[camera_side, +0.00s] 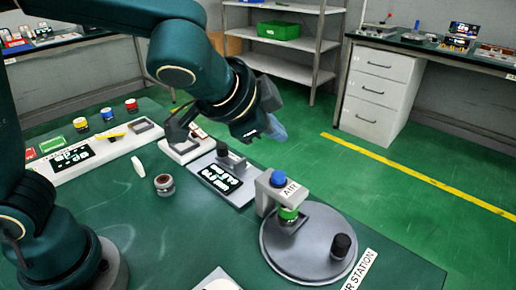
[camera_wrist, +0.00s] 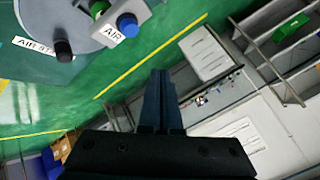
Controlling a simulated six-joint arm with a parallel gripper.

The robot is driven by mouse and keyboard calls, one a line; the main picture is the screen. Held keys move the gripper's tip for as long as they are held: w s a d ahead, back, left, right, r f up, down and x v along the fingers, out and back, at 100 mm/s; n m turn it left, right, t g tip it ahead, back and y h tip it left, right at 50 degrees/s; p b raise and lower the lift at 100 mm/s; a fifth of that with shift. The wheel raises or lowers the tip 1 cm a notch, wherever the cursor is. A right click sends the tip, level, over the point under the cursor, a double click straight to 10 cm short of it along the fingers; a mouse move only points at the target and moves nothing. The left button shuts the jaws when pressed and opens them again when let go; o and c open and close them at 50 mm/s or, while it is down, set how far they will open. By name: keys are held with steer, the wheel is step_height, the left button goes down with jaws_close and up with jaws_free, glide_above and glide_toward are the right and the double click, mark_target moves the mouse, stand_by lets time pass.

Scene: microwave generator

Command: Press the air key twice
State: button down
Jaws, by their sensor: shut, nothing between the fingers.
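The air key is a blue round button (camera_side: 278,178) on top of a grey bracket labelled AIR (camera_side: 290,190), at the right part of the table in the side view. The blue button also shows at the top of the wrist view (camera_wrist: 127,25). A green part (camera_side: 288,213) sits under the bracket's arm, over a round grey base (camera_side: 285,257). My gripper (camera_side: 275,132) is shut and empty, above and behind the button in the side view, clearly apart from it. In the wrist view its fingers (camera_wrist: 160,85) are together, below and right of the button.
A black knob (camera_side: 342,245) stands on the round base. A panel with a dark display (camera_side: 220,178) lies left of the bracket. Drawers and shelves are far behind.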

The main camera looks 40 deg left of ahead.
mark_target(273, 177)
steer(key=shift+f, duration=2.8)
steer(key=shift+f, duration=0.15)
steer(key=shift+f, duration=0.25)
steer(key=shift+f, duration=0.55)
stand_by(0.4)
steer(key=shift+r, duration=1)
steer(key=shift+r, duration=2.5)
stand_by(0.3)
